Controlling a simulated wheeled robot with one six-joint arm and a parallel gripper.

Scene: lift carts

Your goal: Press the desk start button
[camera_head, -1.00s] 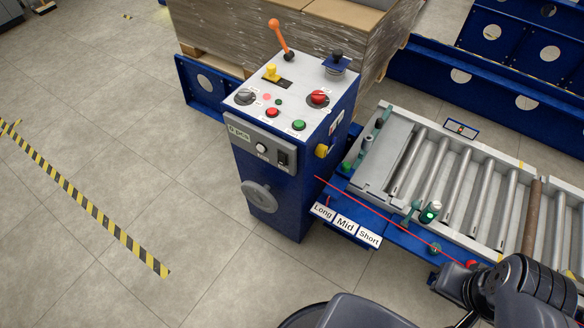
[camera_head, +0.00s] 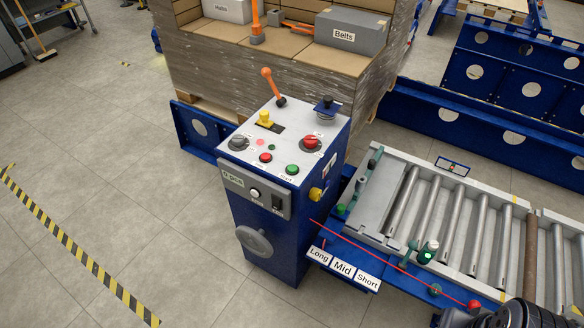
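The control desk (camera_head: 262,210) is a blue pedestal with a white sloped top, standing left of the roller conveyor. A green button (camera_head: 292,169) with a small label that seems to read "Start" sits near the front right of the top. A red button (camera_head: 265,157) is to its left. A red knob (camera_head: 311,142), a grey knob (camera_head: 238,143), a yellow control (camera_head: 264,119), an orange-handled lever (camera_head: 272,86) and a black-topped joystick (camera_head: 327,106) are also on the top. My gripper is out of view; only part of my arm shows at the bottom right.
The roller conveyor (camera_head: 388,235) with upright fittings runs to the right of the desk. Long, Mid and Short labels (camera_head: 343,267) hang at its near edge. A wrapped pallet load (camera_head: 225,75) stands behind the desk. Open floor lies to the left, with a striped line (camera_head: 80,255).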

